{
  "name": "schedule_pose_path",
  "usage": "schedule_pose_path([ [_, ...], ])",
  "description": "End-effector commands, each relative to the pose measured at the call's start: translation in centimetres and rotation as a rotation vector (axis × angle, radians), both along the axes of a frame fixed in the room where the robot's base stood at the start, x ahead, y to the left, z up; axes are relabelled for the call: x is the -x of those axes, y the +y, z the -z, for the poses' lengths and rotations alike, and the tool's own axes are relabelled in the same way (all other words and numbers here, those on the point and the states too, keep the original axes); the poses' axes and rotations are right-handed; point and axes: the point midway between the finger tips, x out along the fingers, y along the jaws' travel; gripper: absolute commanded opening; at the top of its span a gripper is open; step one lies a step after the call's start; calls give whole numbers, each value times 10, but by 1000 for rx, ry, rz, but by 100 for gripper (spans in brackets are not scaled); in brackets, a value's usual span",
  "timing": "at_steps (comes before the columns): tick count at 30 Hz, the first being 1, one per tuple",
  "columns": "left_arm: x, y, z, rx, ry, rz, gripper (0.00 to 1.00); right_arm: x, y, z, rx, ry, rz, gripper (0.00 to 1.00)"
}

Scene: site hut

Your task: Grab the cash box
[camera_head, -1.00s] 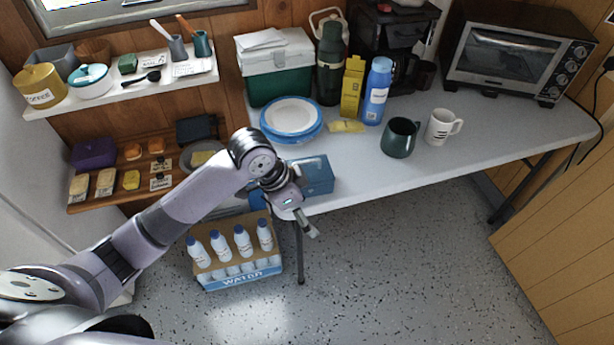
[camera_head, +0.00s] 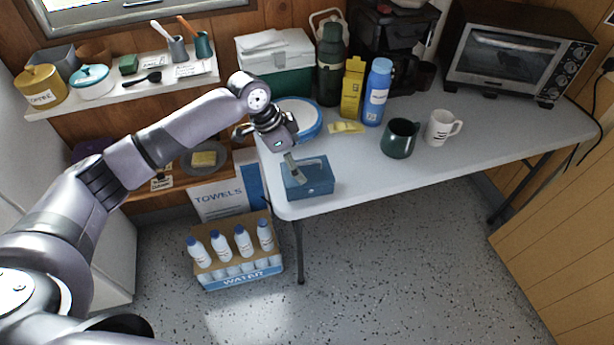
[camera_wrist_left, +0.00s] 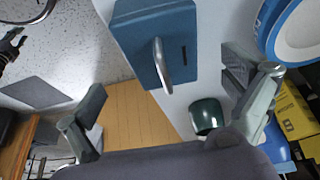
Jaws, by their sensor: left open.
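The blue cash box (camera_head: 312,180) sits on the front left corner of the white table, with a metal handle on its lid. My left gripper (camera_head: 295,170) is just above the box's left part in the head view and hides some of its lid. In the left wrist view the cash box (camera_wrist_left: 148,40) lies ahead at the top, with its handle upright between the lines of the two fingers. The left gripper (camera_wrist_left: 165,105) is open and empty, its fingers wide apart.
A crate of water bottles (camera_head: 240,270) stands on the floor below.

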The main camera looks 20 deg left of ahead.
Motion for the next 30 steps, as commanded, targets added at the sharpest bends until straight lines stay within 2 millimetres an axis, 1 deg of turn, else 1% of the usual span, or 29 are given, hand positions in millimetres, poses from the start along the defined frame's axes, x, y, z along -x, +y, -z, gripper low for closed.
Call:
schedule_pose_path([
  [1,-1,-4,8,1,2,1,98,0,1,-1,-1,0,0,30],
  [3,-4,-6,16,0,0,0,98,0,2,-1,-2,0,1,30],
  [11,-7,-12,34,1,1,-1,98,1,3,-3,-4,1,1,30],
  [15,-12,-16,54,0,2,1,98,1,3,-7,-4,1,0,30],
  [19,-15,-21,69,-1,1,0,98,1,3,-7,-4,1,0,30],
  [22,-16,-23,73,-1,-1,1,98,1,3,-7,-4,1,0,30],
  [28,-16,-22,74,-1,-1,1,98,1,3,-7,-4,1,0,30],
  [30,-16,-22,73,-1,-1,1,94,1,3,-7,-4,1,0,30],
])
